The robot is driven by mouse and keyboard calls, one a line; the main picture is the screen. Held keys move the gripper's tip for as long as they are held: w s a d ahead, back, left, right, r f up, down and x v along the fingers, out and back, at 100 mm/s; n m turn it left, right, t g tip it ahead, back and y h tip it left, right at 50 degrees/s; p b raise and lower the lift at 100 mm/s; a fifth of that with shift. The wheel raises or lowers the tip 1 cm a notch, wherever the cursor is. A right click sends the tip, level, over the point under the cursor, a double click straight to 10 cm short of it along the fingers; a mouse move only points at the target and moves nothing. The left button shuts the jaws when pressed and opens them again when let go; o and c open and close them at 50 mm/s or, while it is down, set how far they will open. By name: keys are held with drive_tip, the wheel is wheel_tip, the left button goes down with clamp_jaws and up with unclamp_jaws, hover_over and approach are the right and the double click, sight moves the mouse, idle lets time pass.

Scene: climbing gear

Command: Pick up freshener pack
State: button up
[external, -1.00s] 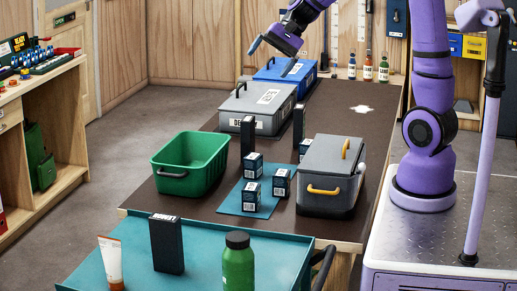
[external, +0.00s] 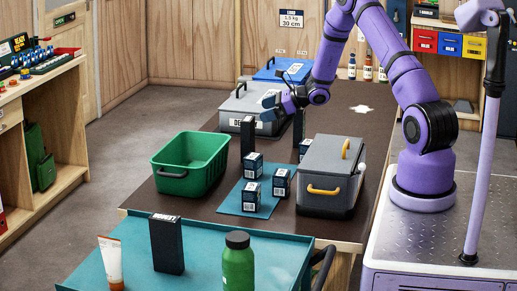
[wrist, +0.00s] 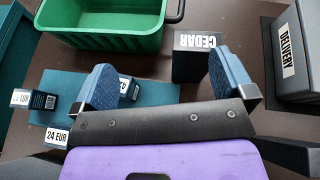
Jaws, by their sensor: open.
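A tall black box stands on the dark table between the green crate and a grey lidded box (external: 248,137). In the wrist view a dark box with a CEDAR label (wrist: 200,62) appears to be the same one. Small dark boxes with white labels (external: 253,168) stand on a blue mat (external: 233,199); one wrist-view label reads 24 EUR (wrist: 56,137). No readable label names the freshener pack, so I cannot tell which it is. My gripper (external: 277,105) is open and empty above the table, just right of the tall box's top. In the wrist view its fingers (wrist: 164,82) are spread, partly hiding a small box.
The green crate (external: 191,172) stands left of the boxes. A grey case with yellow handles (external: 330,165) is at the right, and the grey DELIVERY box (wrist: 298,55) is behind. Another tall black box (external: 166,247) stands on the teal surface in front.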

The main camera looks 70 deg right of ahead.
sight(253, 127)
drive_tip(key=s+d+f+m+h, duration=0.2)
drive_tip(key=d+f+m, duration=0.1)
drive_tip(key=d+f, duration=0.15)
drive_tip(key=x, duration=1.1)
drive_tip(key=shift+w+a, duration=0.1)
drive_tip(key=shift+a, duration=0.1)
drive_tip(key=c, duration=1)
